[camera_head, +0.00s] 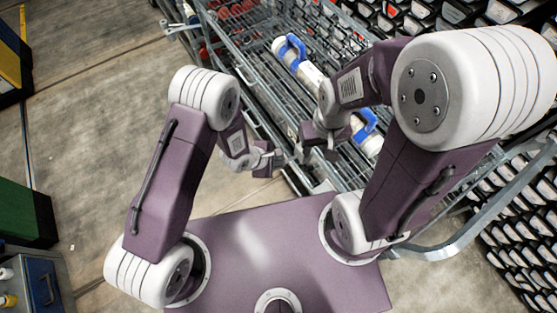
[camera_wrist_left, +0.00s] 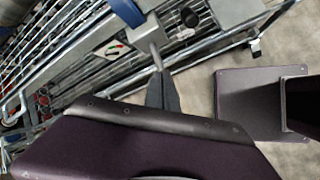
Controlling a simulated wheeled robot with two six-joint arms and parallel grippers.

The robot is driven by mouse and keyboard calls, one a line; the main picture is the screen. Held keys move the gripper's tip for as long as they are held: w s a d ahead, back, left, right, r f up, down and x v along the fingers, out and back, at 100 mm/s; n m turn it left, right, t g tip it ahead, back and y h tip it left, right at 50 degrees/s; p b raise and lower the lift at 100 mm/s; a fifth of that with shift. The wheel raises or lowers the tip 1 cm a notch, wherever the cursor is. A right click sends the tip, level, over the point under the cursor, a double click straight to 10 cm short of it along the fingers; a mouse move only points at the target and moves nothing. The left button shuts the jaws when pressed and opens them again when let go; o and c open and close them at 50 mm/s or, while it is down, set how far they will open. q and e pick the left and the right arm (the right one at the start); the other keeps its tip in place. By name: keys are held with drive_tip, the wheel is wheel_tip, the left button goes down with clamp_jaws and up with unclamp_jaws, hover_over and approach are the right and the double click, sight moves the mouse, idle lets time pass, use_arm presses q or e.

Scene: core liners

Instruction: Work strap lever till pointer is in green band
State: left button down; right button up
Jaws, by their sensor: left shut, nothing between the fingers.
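In the head view a white tube (camera_head: 311,74) with blue straps (camera_head: 291,49) lies along the wire cart. In the left wrist view a blue strap (camera_wrist_left: 127,11) meets a grey block. A small gauge plate (camera_wrist_left: 114,48) with red and green marks sits beside it; its pointer is too small to read. A grey strap lever (camera_wrist_left: 155,52) reaches down from the block towards my left gripper (camera_wrist_left: 162,90). The dark fingers are shut and empty, close to the lever's end; I cannot tell whether they touch. My right gripper (camera_head: 318,150) is beside the tube, its fingers unclear.
The wire cart (camera_head: 262,75) has metal rails (camera_wrist_left: 190,62) close around the lever. Racks of dark bins (camera_head: 520,200) stand at the right. Open concrete floor (camera_head: 85,110) lies to the left, with a green cabinet (camera_head: 25,215) at the far left.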

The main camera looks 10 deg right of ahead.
use_arm(q)
drive_tip(key=shift+w+d+r+p, duration=0.1)
drive_tip(key=shift+d+r+p, duration=0.05)
drive_tip(key=shift+r+p, duration=0.65)
drive_tip(key=shift+r, duration=0.1)
drive_tip(key=r+p, duration=0.2)
drive_tip(key=d+r+p, duration=0.1)
drive_tip(key=r+p, duration=0.2)
drive_tip(key=shift+w, duration=0.15)
idle(0.4)
